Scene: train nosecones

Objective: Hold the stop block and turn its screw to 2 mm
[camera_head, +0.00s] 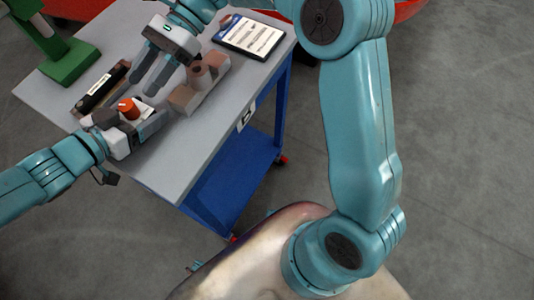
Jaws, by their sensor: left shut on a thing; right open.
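The stop block (143,106) is a small pale block on the grey table top, partly hidden by my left gripper. An orange knob (128,108), seemingly its screw, stands up at its top. My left gripper (150,122) comes in from the left, low over the table, and is shut on the stop block. My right gripper (142,83) reaches down from above, just beyond the orange knob. Its two dark fingers are apart with nothing between them. They do not appear to touch the knob. Any scale on the screw is too small to read.
A brownish-pink block with a round part (199,76) sits right of my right gripper. A long black item (103,87) lies on the left, near a green stand (70,62). A dark-framed card (248,36) lies at the back right. The table's near right part is clear.

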